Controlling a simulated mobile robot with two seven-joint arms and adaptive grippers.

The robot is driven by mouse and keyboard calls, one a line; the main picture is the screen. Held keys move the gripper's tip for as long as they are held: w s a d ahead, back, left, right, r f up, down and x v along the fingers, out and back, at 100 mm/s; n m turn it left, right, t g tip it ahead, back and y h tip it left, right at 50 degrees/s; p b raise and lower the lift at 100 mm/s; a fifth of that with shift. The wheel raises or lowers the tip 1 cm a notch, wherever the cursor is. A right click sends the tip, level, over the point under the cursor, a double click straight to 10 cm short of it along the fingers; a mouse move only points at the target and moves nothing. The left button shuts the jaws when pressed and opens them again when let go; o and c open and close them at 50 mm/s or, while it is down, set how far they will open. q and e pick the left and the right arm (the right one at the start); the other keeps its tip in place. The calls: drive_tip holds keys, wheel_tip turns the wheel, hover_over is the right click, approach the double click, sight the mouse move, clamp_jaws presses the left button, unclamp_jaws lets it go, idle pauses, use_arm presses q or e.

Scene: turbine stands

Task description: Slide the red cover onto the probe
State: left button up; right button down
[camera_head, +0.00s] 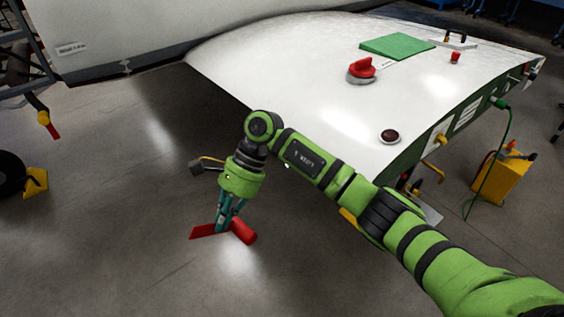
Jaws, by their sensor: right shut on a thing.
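My right gripper (222,221) reaches in from the right on a green arm and points down over the grey floor. It is shut on the red cover (243,231), a short red tube with a flat red strip to its left. The cover is held in front of the white panel, clear of it. A small metal fitting (126,67) sticks out at the lower edge of the white wall at upper left; I cannot tell whether it is the probe. My left gripper is not in view.
The large white curved panel (300,75) bears a red-handled suction cup (361,70), a green mat (397,46) and a dark round knob (389,136). A yellow box (501,180) with a green hose stands right. A yellow chock (36,183) lies left. Floor at lower left is clear.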

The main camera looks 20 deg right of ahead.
drive_tip(key=w+r+m+t+y, duration=0.1)
drive_tip(key=w+m, duration=0.1)
drive_tip(key=w+r+m+t+y, duration=0.1)
drive_tip(key=r+m+y, duration=0.1)
drive_tip(key=m, duration=0.1)
drive_tip(key=shift+w+a+t+y, duration=0.1)
drive_tip(key=shift+w+t+y, duration=0.2)
drive_tip(key=shift+w+t, duration=0.1)
drive_tip(key=w+d+r+m+t, duration=0.1)
drive_tip(key=w+d+m+t, duration=0.75)
drive_tip(key=m+t, duration=0.35)
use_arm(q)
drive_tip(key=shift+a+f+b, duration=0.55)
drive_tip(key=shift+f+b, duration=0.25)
use_arm(e)
drive_tip(key=w+d+f+m+t+h, duration=0.1)
drive_tip(key=d+f+t+h, duration=0.1)
drive_tip(key=d, duration=0.4)
drive_tip(key=w+d+f+m+t+h, duration=0.1)
drive_tip(key=d+f+m+t+h, duration=0.1)
drive_tip(key=d+t, duration=0.2)
drive_tip(key=d, duration=0.3)
drive_tip(key=shift+w+f, duration=0.25)
drive_tip(key=shift+w, duration=0.1)
drive_tip(key=shift+s+d, duration=0.1)
drive_tip(key=shift+d, duration=0.15)
